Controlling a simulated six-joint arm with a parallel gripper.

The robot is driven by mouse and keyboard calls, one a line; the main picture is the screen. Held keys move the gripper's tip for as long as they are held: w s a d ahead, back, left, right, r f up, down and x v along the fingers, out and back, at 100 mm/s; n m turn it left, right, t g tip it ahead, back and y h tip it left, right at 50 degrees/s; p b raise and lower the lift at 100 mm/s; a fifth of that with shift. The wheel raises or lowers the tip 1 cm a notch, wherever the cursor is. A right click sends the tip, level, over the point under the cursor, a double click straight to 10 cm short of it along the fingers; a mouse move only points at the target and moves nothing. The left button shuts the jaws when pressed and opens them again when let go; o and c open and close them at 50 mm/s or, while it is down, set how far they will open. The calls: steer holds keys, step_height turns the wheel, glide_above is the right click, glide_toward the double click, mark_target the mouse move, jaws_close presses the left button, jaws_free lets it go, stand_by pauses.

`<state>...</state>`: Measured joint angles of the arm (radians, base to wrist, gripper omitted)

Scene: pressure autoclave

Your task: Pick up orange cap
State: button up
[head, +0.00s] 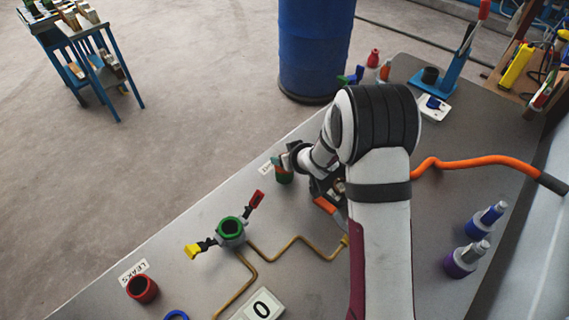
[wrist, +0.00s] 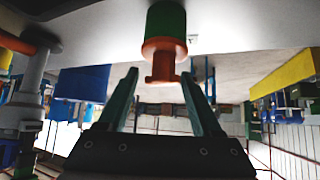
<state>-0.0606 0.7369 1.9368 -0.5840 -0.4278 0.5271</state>
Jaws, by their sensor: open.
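The orange cap (wrist: 164,50) is in the upper middle of the wrist view, fitted on the end of a green cylinder (wrist: 166,20). It has a wide rim and a narrower tab. My gripper (wrist: 159,76) is open, its two dark green fingers on either side of the tab, with gaps showing. In the head view the green cylinder (head: 284,179) stands on the grey table near its left edge, with my gripper (head: 280,162) at its top. There the cap is small and partly hidden by the fingers.
A green-topped valve (head: 230,230) with red and yellow handles stands nearer on the table (head: 190,225), joined to brass pipes (head: 295,243). A red cup (head: 142,288) is at the lower left. An orange hose (head: 470,161) lies right of my arm. A blue barrel (head: 315,45) stands beyond the table.

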steer(key=x, duration=0.3)
steer(key=shift+w+a+f, duration=0.2)
steer(key=shift+a+f, duration=0.05)
steer(key=shift+f, duration=0.05)
jaws_close()
